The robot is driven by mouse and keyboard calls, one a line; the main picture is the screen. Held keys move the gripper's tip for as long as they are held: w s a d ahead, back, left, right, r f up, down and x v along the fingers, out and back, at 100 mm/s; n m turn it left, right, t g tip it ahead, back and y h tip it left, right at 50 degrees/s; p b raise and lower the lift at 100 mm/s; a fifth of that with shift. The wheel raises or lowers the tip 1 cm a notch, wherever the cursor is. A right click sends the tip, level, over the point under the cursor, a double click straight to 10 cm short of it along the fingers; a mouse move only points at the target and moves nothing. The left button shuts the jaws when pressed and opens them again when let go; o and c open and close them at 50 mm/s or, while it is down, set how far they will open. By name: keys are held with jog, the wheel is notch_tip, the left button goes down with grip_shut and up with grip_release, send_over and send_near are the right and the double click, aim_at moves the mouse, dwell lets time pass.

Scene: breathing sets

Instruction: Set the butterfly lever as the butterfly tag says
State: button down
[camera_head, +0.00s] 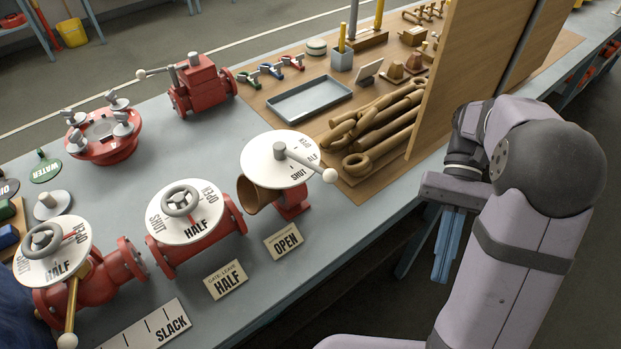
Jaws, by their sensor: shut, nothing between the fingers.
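A red valve (291,200) with a brown open bore carries a white dial (262,165) and a grey lever (305,163) ending in a white ball. It looks like the butterfly valve.
Left of it stand a handwheel valve (186,246) with a GATE tag (226,280) reading HALF, and another dial valve (99,282). A red lever valve (203,87) stands behind. Brown pipes (385,135) and a wooden panel (470,75) lie between the valve and the right side.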

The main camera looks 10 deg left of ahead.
jog(key=w+d+r+n+t+h+b, duration=0.2)
jog(key=w+d+r+n+t+h, duration=0.15)
jog(key=d+r+n+h, duration=0.55)
notch_tip(320, 180, up, 2)
jog(key=r+n+t+p, duration=0.1)
jog(key=n+t, duration=0.8)
jog(key=n, duration=0.4)
send_over(308, 164)
jog(key=s+d, duration=0.4)
jog(key=s+a+n+t+y, duration=0.15)
jog(key=s+a+n, duration=0.25)
jog(key=a, duration=0.7)
jog(key=w+d+f+p, duration=0.1)
jog(key=w+d+f, duration=0.3)
jog(key=d+f, duration=0.3)
jog(key=shift+d+f+y, duration=0.35)
jog(key=shift+d, duration=0.1)
